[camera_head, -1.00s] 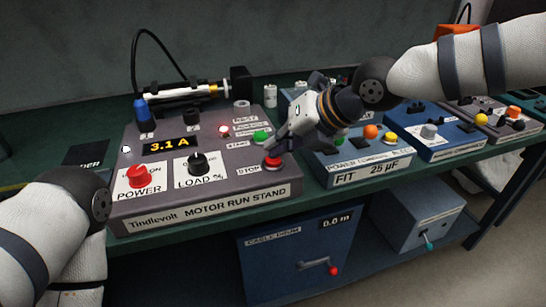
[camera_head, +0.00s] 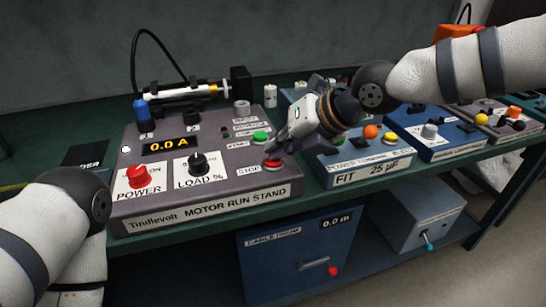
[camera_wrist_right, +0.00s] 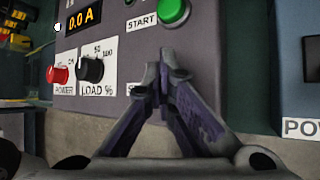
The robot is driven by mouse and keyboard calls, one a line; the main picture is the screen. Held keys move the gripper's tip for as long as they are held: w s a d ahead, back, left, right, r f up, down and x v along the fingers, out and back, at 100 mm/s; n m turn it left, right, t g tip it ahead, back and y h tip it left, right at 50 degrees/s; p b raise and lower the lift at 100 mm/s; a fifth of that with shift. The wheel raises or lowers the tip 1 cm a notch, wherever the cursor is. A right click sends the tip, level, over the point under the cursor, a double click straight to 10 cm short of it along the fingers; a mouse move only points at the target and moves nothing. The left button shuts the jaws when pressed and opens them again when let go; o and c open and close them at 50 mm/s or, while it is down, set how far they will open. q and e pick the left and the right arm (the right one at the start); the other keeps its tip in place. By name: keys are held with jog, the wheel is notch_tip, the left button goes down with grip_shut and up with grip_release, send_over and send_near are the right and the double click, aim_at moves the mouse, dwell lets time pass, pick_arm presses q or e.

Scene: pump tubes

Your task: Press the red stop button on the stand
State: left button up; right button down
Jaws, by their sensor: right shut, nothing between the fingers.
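The red stop button (camera_head: 272,164) is on the right of the grey motor run stand (camera_head: 130,218), beside a STOP label. My right gripper (camera_head: 276,148) is shut and empty, with its tips at the button, just over its top. I cannot tell whether they touch. In the right wrist view the shut fingertips (camera_wrist_right: 160,78) hide the button; the green start button (camera_wrist_right: 174,12) shows above them. The stand's display (camera_head: 168,145) reads 0.0 A. My left arm is at the lower left; its gripper is out of view.
A red POWER knob (camera_head: 137,176) and a black LOAD knob (camera_head: 198,163) are left of the stop button. A blue FIT 25 µF box (camera_head: 325,172) stands close on the right. More control boxes stand farther right along the green bench (camera_head: 225,210).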

pick_arm(q)
jog(key=shift+w+r, duration=0.2)
pick_arm(e)
jog(key=shift+r, duration=0.95)
pick_arm(q)
jog(key=shift+w+r+p, duration=0.4)
jog(key=shift+p, duration=0.1)
pick_arm(e)
notch_tip(320, 180, up, 5)
pick_arm(q)
jog(key=shift+d, duration=0.1)
